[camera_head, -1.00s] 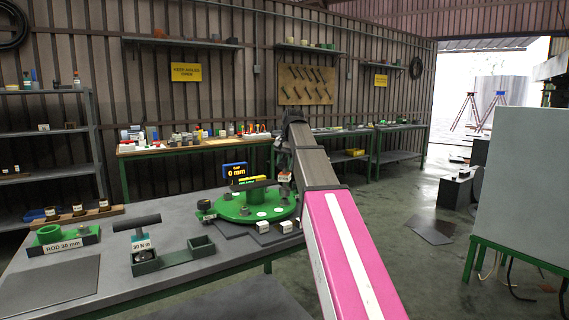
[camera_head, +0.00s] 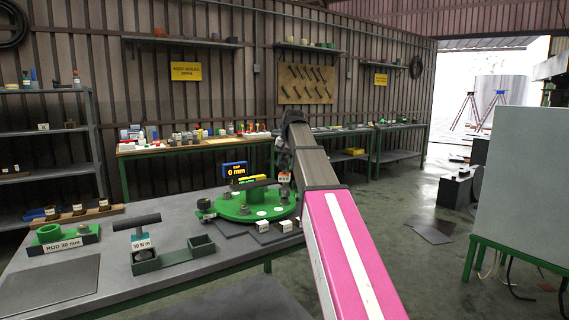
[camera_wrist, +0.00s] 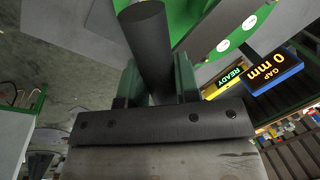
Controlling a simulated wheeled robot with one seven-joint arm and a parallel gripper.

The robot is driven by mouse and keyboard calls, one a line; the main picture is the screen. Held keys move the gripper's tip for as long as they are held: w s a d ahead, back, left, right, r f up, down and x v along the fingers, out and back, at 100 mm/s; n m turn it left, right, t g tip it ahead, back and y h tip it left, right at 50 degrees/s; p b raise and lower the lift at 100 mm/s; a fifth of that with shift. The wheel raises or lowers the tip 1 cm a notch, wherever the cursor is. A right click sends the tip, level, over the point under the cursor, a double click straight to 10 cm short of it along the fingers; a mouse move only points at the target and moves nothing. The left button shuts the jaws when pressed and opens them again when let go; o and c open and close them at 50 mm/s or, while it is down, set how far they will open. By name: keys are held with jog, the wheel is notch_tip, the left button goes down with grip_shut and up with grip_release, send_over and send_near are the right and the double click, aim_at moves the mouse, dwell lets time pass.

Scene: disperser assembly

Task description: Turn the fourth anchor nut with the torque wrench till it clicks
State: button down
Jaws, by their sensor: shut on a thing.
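My gripper (camera_wrist: 158,90) is shut on a dark round handle (camera_wrist: 150,45) between its green fingers. The handle looks like that of a wrench. In the head view a small white tag with red marks (camera_head: 284,177) hangs below the arm's end, at the green disc's far right edge. The wrench's lower end and the fourth nut are hidden or too small to tell.
A T-handled tool marked 30 N m (camera_head: 140,245) stands in a two-bay holder (camera_head: 175,262); the other bay looks empty. Small white labelled blocks (camera_head: 263,226) stand before the disc.

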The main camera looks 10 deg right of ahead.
aim_at(284, 174)
jog(key=shift+f, duration=1.5)
jog(key=shift+m+t, duration=0.3)
jog(key=shift+m, duration=1.5)
jog(key=shift+m+h, duration=0.4)
jog(key=shift+m, duration=1.6)
jog(key=shift+m+t+h, duration=0.3)
jog(key=shift+m+t, duration=0.1)
jog(key=shift+m, duration=1.4)
jog(key=shift+w+a+m+h, duration=0.1)
jog(key=shift+m+h, duration=0.3)
jog(key=shift+m, duration=1.6)
jog(key=shift+n, duration=0.3)
jog(key=shift+r, duration=0.15)
